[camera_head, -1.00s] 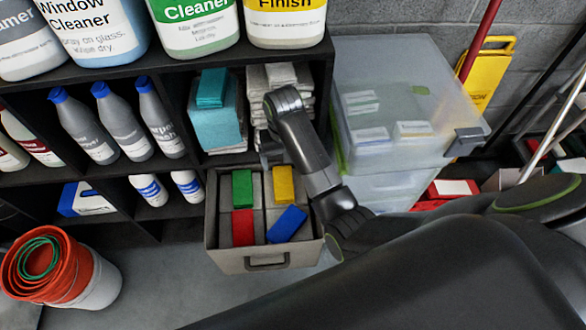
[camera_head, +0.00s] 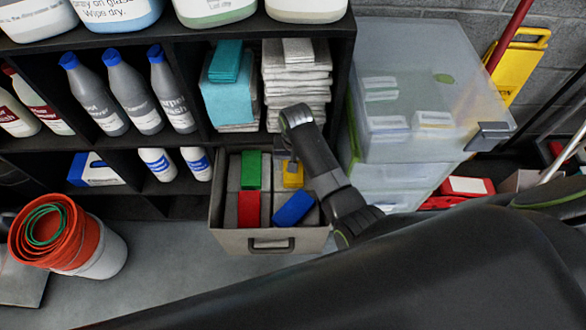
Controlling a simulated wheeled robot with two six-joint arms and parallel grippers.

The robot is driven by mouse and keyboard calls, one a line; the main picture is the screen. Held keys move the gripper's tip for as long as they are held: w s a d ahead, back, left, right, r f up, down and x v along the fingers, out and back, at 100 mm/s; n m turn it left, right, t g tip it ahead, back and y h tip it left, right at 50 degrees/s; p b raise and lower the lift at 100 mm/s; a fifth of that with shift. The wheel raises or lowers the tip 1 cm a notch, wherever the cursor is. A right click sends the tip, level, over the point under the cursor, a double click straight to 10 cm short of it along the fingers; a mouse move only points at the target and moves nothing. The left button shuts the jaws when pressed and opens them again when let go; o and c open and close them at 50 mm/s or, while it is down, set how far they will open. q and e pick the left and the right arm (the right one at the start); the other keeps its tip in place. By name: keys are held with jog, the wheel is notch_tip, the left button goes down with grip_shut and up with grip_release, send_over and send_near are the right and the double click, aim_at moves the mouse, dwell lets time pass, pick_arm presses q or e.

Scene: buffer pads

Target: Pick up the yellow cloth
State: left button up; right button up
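The yellow cloth (camera_head: 293,180) is a small yellow block-like pad in the back right compartment of the grey pull-out bin (camera_head: 226,238). My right gripper (camera_head: 289,166) points down at the back edge of the yellow cloth and partly covers it. The fingers are small and dark here, so I cannot tell whether they are open or touching it. In the same bin are a green pad (camera_head: 252,170) at back left, a red pad (camera_head: 248,209) at front left and a tilted blue pad (camera_head: 293,208) at front right. My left gripper is out of view.
Folded grey cloths (camera_head: 298,85) and a teal stack (camera_head: 228,95) fill the shelf above the bin. Clear plastic boxes (camera_head: 400,140) stand close on the right. Orange buckets (camera_head: 50,235) stand on the floor at left. Grey bottles (camera_head: 137,95) line the shelf.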

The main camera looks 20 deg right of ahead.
aim_at(293, 176)
jog(key=shift+f, duration=0.4)
jog(key=f, duration=0.2)
jog(key=f+b, duration=0.1)
jog(key=shift+s+a, duration=0.25)
jog(key=shift+a, duration=0.15)
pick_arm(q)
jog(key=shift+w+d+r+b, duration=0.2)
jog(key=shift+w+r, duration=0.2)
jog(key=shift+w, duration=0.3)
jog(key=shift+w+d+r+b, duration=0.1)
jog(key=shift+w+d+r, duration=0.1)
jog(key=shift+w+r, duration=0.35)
pick_arm(e)
jog(key=shift+f, duration=0.7)
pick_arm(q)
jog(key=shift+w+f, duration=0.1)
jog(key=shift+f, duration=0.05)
pick_arm(e)
jog(key=c, duration=1.1)
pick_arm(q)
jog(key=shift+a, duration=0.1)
pick_arm(e)
jog(key=shift+r, duration=0.15)
